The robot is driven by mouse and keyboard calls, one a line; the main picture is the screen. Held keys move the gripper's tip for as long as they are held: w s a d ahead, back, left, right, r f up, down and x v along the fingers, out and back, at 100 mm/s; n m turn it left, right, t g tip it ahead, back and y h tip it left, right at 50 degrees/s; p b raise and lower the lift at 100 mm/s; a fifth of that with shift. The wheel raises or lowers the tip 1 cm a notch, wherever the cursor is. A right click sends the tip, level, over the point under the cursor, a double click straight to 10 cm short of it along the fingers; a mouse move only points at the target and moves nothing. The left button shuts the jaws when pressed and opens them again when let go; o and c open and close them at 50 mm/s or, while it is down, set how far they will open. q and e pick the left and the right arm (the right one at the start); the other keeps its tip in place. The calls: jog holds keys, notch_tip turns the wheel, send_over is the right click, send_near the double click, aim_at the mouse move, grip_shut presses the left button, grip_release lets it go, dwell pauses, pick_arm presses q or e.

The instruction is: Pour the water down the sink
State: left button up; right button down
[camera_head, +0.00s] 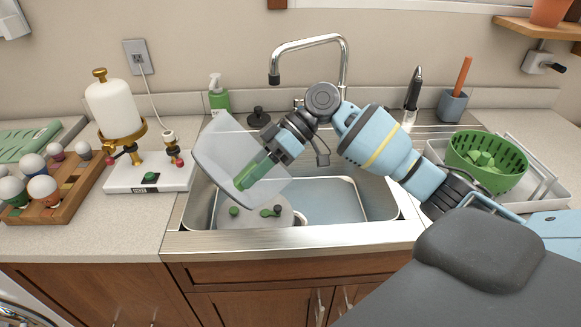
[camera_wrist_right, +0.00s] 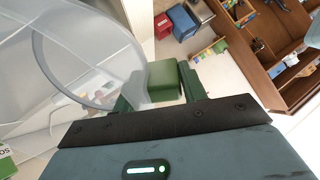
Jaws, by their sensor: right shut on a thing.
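My right gripper (camera_head: 254,172) reaches in from the right and is over the left part of the steel sink (camera_head: 345,238). It is shut on a clear, whitish container (camera_head: 222,150), which is held tilted above the basin. In the right wrist view the container (camera_wrist_right: 70,62) fills the left side, and a green block (camera_wrist_right: 165,80) shows between the green fingers; I take it for the container's handle. I cannot make out any water inside the container or a stream falling from it. My left gripper is not in view.
The curved faucet (camera_head: 345,65) stands behind the sink. A round pale item (camera_head: 250,222) with green pieces lies in the basin. A white device (camera_head: 150,175) and a wooden egg-cup-like rack (camera_head: 70,185) stand left. A green colander (camera_head: 487,160) sits right.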

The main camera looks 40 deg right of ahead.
aim_at(234, 189)
jog(key=a+f+h, duration=0.1)
jog(key=a+f+h+p, duration=0.1)
jog(key=shift+w+a+f, duration=0.1)
jog(key=shift+a+f, duration=0.1)
jog(key=shift+a, duration=0.15)
jog(key=shift+a+f+h+p, duration=0.2)
jog(key=shift+a+h+p, duration=0.6)
jog(key=shift+h+p, duration=0.1)
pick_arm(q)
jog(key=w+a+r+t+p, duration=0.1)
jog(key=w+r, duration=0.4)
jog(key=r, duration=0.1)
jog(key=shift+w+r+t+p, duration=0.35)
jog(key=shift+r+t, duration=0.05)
pick_arm(e)
jog(key=a+r+h, duration=0.3)
jog(key=a+h, duration=0.4)
jog(key=shift+w+r+g+h, duration=0.15)
jog(key=shift+r+g+h, duration=0.15)
jog(key=shift+r, duration=0.05)
